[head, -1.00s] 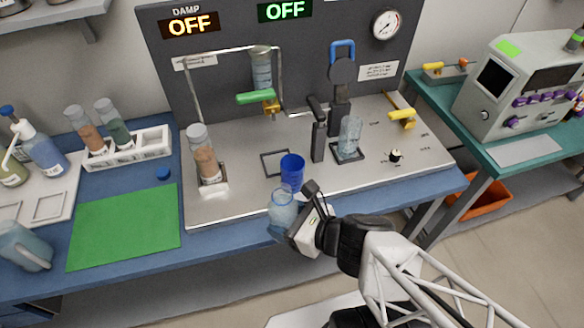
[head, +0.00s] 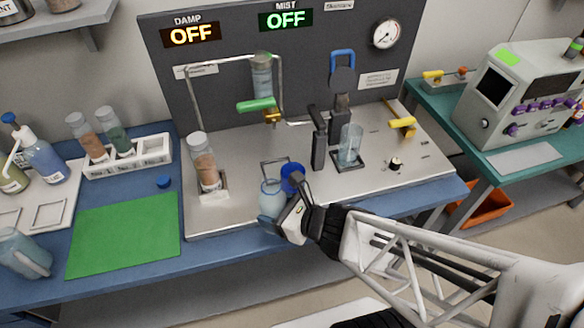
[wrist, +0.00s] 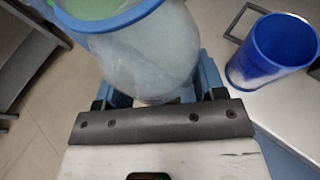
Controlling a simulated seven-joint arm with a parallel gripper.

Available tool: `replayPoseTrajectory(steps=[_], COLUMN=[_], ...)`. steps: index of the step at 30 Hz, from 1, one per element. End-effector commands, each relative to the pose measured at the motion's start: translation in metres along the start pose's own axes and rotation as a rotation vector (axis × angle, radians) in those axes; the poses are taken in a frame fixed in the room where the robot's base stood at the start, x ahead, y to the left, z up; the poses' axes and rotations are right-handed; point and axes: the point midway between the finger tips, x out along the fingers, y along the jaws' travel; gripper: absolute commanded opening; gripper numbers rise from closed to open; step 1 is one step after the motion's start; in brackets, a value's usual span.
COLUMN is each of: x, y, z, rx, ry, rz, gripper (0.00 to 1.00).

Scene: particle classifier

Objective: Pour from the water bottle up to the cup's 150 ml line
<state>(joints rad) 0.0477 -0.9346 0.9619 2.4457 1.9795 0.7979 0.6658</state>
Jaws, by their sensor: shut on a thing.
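The water bottle (head: 269,201) is clear and bluish, and my gripper (head: 284,217) is shut on it at the bench's front edge. The bottle looks roughly upright in the head view. In the wrist view the bottle (wrist: 150,55) has a blue rim and fills the upper middle, between the fingers. The blue cup (head: 292,178) stands on the steel plate just right of the bottle, partly hidden by my gripper. In the wrist view the cup (wrist: 270,50) is upright and open, apart from the bottle. Its 150 ml line and any water level cannot be made out.
A clear bottle (head: 350,145) stands behind and right of the cup, near a black upright stand (head: 319,145). A tube of brown particles (head: 204,165) stands at left on the plate (head: 240,215). The green mat (head: 125,235) is bare.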

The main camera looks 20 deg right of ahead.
Motion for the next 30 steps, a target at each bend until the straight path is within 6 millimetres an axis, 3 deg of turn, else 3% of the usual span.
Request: replayPoseTrajectory(steps=[18,30], x=[0.036,0.046], y=[-0.017,-0.021], z=[-0.005,-0.007], rx=[0.000,-0.003], ry=[0.009,0.012], rz=[-0.006,-0.010], gripper=[0.28,0.28])
